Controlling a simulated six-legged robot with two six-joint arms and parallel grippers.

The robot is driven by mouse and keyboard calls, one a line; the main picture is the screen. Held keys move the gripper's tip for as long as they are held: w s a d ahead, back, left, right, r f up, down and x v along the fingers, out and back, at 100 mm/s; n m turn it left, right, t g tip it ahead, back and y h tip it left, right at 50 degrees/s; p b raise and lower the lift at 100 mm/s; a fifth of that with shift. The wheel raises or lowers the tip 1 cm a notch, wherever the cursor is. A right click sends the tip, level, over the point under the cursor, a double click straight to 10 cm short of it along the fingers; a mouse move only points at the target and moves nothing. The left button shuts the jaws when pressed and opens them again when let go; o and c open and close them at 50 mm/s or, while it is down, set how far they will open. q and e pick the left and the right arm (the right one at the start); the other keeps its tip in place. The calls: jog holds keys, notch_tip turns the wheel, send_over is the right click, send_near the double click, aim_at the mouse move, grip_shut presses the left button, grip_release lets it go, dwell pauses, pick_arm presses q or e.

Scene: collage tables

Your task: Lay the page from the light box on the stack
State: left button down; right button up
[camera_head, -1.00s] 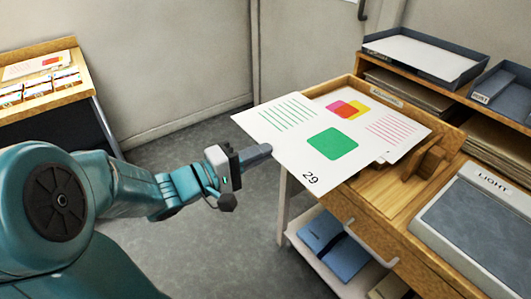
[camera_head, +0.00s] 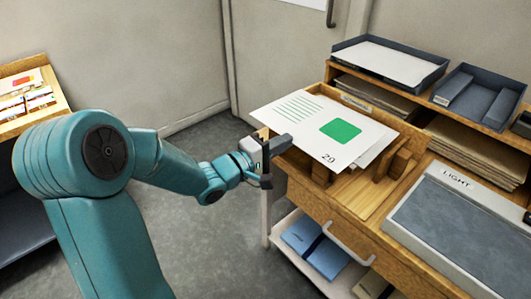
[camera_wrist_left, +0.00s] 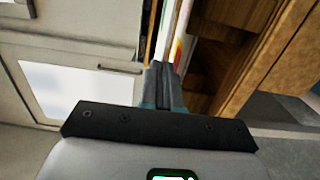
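The page (camera_head: 300,125), white with green lines, a green rounded square and the number 29, lies over the wooden stack tray (camera_head: 325,98). Its near left edge juts past the tray's rim. Edges of other white sheets of the stack (camera_head: 376,152) show below it at the right. I cannot tell whether the page rests flat on them. My left gripper (camera_head: 281,145) is at the near left edge of the page, its fingers closed on it. In the left wrist view the fingers (camera_wrist_left: 163,85) are together, with sheets edge-on beyond them. The light box (camera_head: 450,215) is bare grey. My right gripper is not in view.
Wooden blocks (camera_head: 392,163) stand at the tray's right side. Grey trays (camera_head: 390,60) and brown paper piles (camera_head: 470,150) fill the shelf behind. A blue folder (camera_head: 315,245) lies on a lower shelf. Another table (camera_head: 20,115) stands at the far left.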

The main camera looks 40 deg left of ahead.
aim_at(308, 127)
pick_arm(q)
jog(key=w, duration=0.9)
jog(key=shift+w+d, duration=0.1)
jog(key=shift+d, duration=0.3)
notch_tip(308, 127, down, 3)
jog(key=shift+b, duration=1.2)
jog(key=shift+a+f+b, duration=0.1)
jog(key=shift+f+b, duration=0.35)
jog(key=shift+f, duration=0.2)
jog(key=c, duration=1.3)
grip_release()
jog(key=shift+s, duration=0.2)
jog(key=s, duration=0.5)
jog(key=s+a+p, duration=0.1)
jog(key=s, duration=0.4)
jog(key=s+a, duration=0.1)
jog(key=s, duration=0.5)
